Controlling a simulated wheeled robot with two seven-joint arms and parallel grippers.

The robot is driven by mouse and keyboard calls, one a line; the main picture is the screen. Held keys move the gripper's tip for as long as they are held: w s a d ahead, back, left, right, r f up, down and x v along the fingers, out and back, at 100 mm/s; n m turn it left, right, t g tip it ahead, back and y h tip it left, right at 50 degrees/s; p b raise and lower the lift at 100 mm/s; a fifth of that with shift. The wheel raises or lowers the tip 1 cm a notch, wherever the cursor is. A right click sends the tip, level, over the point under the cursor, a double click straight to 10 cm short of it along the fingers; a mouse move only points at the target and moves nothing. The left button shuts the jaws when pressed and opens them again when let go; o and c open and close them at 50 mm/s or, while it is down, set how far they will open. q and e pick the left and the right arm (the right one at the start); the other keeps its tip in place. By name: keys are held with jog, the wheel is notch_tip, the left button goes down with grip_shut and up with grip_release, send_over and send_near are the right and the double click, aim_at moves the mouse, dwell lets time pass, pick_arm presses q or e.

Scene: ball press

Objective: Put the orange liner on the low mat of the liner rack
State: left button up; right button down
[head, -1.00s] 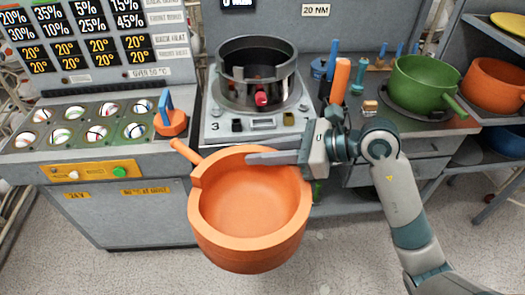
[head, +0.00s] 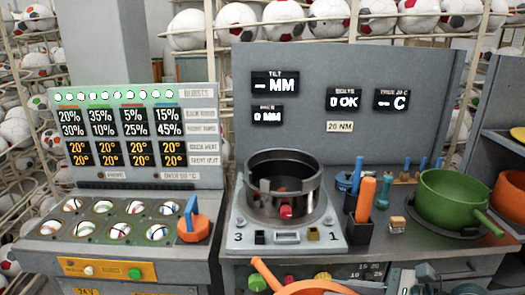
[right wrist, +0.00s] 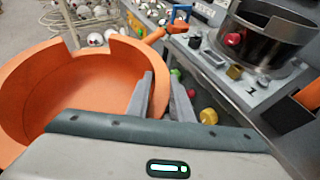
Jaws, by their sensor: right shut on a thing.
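The orange liner (right wrist: 50,105) is a deep, notched bowl with a stick handle. In the right wrist view it fills the left side. My right gripper (right wrist: 163,90) is shut on its wall, one finger inside and one outside. In the head view only the liner's rim and handle (head: 267,274) show at the bottom edge, in front of the bench. The liner rack (head: 500,135) is cut off at the right edge, with an orange pan (head: 512,203) and part of a yellow one in it. Its low mat is out of view. My left gripper is not in view.
A dark ring press (head: 285,205) stands mid-bench. A green pan (head: 450,203) sits right of it, with its handle toward the front. Upright tools, including an orange-handled one (head: 366,200), stand between. A ball tray (head: 110,222) and an orange-and-blue piece (head: 194,222) are at left.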

jog(key=shift+s+d+f+m+t+h, duration=0.1)
jog(key=shift+s+d+f+t, duration=0.1)
jog(key=shift+d, duration=0.4)
jog(key=shift+s+d+f+m+t+h, duration=0.1)
jog(key=shift+s+d+f, duration=0.05)
jog(key=shift+d, duration=0.5)
jog(key=shift+s+d+f+m+t+h, duration=0.1)
jog(key=shift+s+d+f, duration=0.1)
jog(key=shift+d, duration=0.4)
dwell(3.1)
jog(key=shift+a+r, duration=0.1)
dwell(2.3)
